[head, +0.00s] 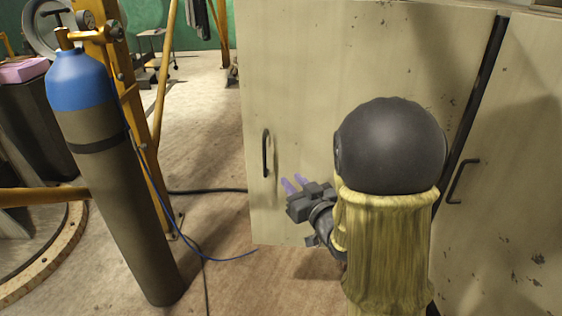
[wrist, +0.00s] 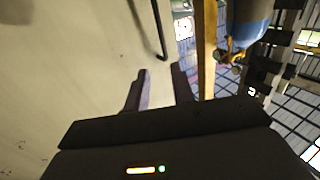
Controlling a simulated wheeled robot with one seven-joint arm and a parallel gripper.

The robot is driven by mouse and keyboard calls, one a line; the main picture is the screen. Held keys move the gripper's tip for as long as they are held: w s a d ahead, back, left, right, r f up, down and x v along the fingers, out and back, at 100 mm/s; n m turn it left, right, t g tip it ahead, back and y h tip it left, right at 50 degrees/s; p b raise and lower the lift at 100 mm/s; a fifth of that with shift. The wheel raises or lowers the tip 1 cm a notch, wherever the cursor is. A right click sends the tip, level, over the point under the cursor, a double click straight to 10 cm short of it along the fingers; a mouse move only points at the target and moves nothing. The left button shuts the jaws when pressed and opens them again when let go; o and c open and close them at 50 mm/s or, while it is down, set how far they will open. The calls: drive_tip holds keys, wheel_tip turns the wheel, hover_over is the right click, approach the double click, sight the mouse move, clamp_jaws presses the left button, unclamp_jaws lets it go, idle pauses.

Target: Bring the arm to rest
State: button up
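My arm (head: 390,235) stands in front of the beige cabinet in the head view, with a dark round joint on top and a yellowish link below. My gripper (head: 292,181) is at the lower left of that joint, in front of the left cabinet door (head: 330,60). Its two purplish fingers are apart with nothing between them. In the wrist view the fingers (wrist: 160,72) are also spread and empty. The left door's black handle (head: 265,153) is just beyond the fingertips, slightly up and left; it also shows in the wrist view (wrist: 159,30). Part of my forearm is hidden.
A right cabinet door (head: 520,160) with a black handle (head: 460,182) stands behind my arm. A blue-topped gas cylinder (head: 115,180) leans at the left beside a yellow frame (head: 165,75). A cable (head: 205,190) lies on the floor. Open floor (head: 200,120) lies left of the cabinet.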

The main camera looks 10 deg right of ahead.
drive_tip(key=s+f+m+g+h+p, duration=0.1)
drive_tip(key=s+g+h+p, duration=0.1)
drive_tip(key=s+g+p, duration=0.2)
drive_tip(key=s+f+m+g+h+p, duration=0.2)
drive_tip(key=s+g+h+p, duration=0.1)
drive_tip(key=s+g, duration=0.7)
drive_tip(key=s+a+p, duration=0.1)
drive_tip(key=s, duration=0.3)
drive_tip(key=shift+s+g+p, duration=0.3)
drive_tip(key=shift+s+p, duration=0.05)
drive_tip(key=shift+s, duration=0.05)
drive_tip(key=shift+f, duration=0.1)
idle(0.4)
drive_tip(key=shift+o, duration=1.2)
drive_tip(key=shift+d, duration=0.1)
